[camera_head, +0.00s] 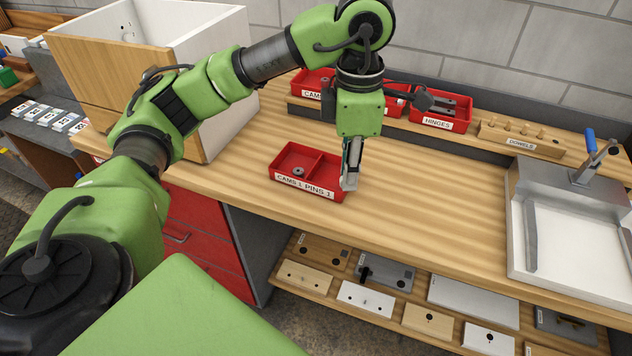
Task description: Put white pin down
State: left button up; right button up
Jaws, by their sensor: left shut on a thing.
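My left gripper (350,172) comes down from above, pointing at the right end of the small red tray (283,178) on the wooden workbench. The tray is split into two compartments, labelled "CAMS 1" and "PINS 1". A small grey round part lies in the cams compartment. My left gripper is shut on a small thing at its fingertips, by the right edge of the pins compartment. The white pin is too small and too covered by the fingers to make out clearly. I cannot tell whether the fingertips touch the tray. My right gripper is not in view.
Red bins, one labelled "HINGES" (440,124), and a wooden "DONGLE" holder (519,140) stand on the back ledge. A white open box with a wooden front (135,88) is at left. A clamp fixture (580,190) is at right. Bench between tray and fixture is clear.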

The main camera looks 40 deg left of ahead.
pick_arm(q)
jog(key=w+a+f+p, duration=0.2)
jog(key=w+a+f, duration=0.25)
jog(key=a, duration=0.25)
jog(key=p, duration=0.1)
send_over(322, 183)
jog(key=f, duration=0.2)
jog(key=d+f, duration=0.1)
jog(key=f, duration=0.1)
jog(key=shift+s, duration=0.25)
jog(key=shift+w+a+f, duration=0.1)
jog(key=shift+a+f, duration=0.1)
jog(key=shift+f, duration=0.05)
jog(key=f, duration=0.1)
jog(key=f+p, duration=0.1)
jog(key=f, duration=0.1)
jog(key=shift+w+a+p, duration=0.1)
jog(key=shift+a+p, duration=0.15)
jog(key=shift+p, duration=0.1)
jog(key=shift+f, duration=0.4)
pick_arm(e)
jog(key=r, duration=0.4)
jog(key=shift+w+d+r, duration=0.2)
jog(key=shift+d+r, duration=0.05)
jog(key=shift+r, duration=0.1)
pick_arm(q)
jog(key=shift+f, duration=0.15)
jog(key=o, duration=0.4)
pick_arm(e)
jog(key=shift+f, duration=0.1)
